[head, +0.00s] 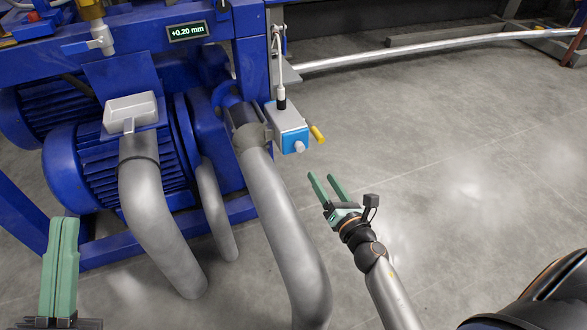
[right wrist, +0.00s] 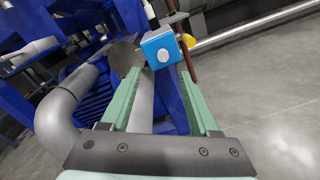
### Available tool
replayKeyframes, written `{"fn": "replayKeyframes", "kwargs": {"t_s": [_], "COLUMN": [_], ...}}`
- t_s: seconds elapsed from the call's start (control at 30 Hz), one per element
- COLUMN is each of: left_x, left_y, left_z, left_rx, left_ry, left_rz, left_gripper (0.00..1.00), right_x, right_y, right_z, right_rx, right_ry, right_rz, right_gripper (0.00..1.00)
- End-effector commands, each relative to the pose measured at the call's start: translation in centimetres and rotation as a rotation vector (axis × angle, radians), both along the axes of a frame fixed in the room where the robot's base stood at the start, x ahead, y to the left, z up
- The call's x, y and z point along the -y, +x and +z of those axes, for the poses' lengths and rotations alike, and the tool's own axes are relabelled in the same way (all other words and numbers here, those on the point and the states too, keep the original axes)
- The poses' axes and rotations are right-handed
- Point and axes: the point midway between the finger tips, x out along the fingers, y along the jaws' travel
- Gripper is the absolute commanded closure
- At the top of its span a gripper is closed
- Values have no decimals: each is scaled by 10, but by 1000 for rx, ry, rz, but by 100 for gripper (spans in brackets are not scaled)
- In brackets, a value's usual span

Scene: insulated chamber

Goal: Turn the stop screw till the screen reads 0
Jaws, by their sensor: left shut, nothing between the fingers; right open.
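The screen (head: 187,31) on the blue frame reads +0.20 mm. Below and right of it sits a small grey and blue box with a pale round knob (head: 299,147) on its blue face and a yellow-tipped part (head: 317,133) at its side. I cannot tell which is the stop screw. In the right wrist view the pale knob (right wrist: 163,55) and yellow part (right wrist: 188,40) show beyond the fingertips. My right gripper (head: 321,176) is open and empty, below the box and apart from it. My left gripper (head: 64,222) is shut and empty at lower left.
Thick grey pipes (head: 285,225) rise from the floor just left of my right gripper. A blue motor (head: 85,165) and blue frame (head: 245,45) stand behind them. A thin cable (head: 278,60) runs down to the box. The floor (head: 450,130) to the right is clear.

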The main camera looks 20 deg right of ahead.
Motion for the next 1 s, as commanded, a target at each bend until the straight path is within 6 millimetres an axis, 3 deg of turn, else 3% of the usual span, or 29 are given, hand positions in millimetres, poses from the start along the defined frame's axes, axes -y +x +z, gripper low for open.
{"fn": "replayKeyframes", "kwargs": {"t_s": [0.03,0.1,0.37,1.0], "left_x": [1,2,3,3], "left_y": [-6,-13,-22,-21], "left_z": [-5,-2,7,-3], "left_rx": [40,77,124,119], "left_ry": [-3,-6,-11,-4], "left_rz": [-10,-19,-31,-28], "left_gripper": [100,100,100,100], "right_x": [1,2,3,9], "right_y": [4,7,18,120], "right_z": [-13,-17,-18,-19], "right_rx": [2,3,1,2], "right_ry": [-64,-136,-228,-221], "right_rz": [3,9,15,15], "right_gripper": [38,38,38,38]}}
